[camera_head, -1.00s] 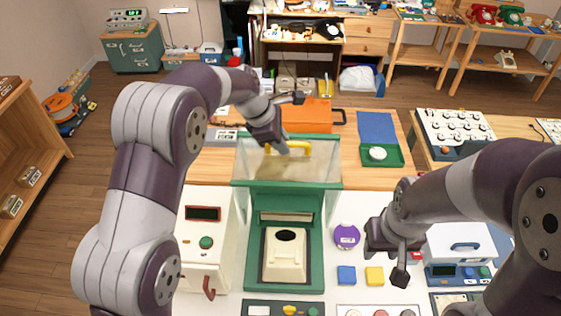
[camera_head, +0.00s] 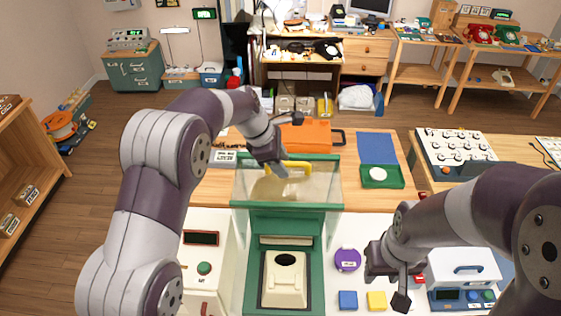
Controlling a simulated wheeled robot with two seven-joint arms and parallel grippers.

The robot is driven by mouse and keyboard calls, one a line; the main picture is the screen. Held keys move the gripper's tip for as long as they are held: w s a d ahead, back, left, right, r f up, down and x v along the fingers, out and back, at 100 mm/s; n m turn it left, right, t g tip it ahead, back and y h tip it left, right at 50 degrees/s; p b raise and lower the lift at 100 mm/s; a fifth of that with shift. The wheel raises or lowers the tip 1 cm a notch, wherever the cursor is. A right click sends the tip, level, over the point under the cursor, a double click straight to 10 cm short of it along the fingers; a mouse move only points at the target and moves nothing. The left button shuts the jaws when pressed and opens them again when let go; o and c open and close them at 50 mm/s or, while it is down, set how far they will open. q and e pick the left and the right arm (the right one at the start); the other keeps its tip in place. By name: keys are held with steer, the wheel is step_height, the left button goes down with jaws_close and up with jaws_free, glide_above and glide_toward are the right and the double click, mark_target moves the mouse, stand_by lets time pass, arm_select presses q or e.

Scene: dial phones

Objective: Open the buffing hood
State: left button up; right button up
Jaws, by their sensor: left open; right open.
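The buffing hood (camera_head: 244,208) is a green-framed box with clear panels, in the middle of the head view. Its clear top is tilted up over the green body, and a yellow handle (camera_head: 297,168) sits near the far edge. A cream phone housing (camera_head: 285,280) rests inside the green bay below. My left gripper (camera_head: 278,166) is at the yellow handle, open; its fingers are partly hidden, and I cannot tell whether they touch the handle. My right gripper (camera_head: 401,284) is open and empty, over the white surface right of the hood.
A white machine with a red display (camera_head: 202,238) stands left. An orange case (camera_head: 306,134) and green tray (camera_head: 382,183) lie behind.

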arm_select(q)
steer(key=shift+s+r, duration=0.15)
steer(key=shift+s, duration=0.15)
steer(key=shift+r+b, duration=0.3)
steer(key=shift+a+r+b, duration=0.3)
steer(key=shift+r+b, duration=0.1)
steer(key=shift+b, duration=0.05)
steer(key=p+v, duration=0.1)
steer(key=v, duration=0.2)
steer(key=shift+w+d, duration=0.1)
steer(key=s+a, duration=0.5)
steer(key=a, duration=0.6)
steer(key=shift+s+r, duration=0.2)
steer(key=shift+s, duration=0.05)
steer(key=shift+a, duration=0.1)
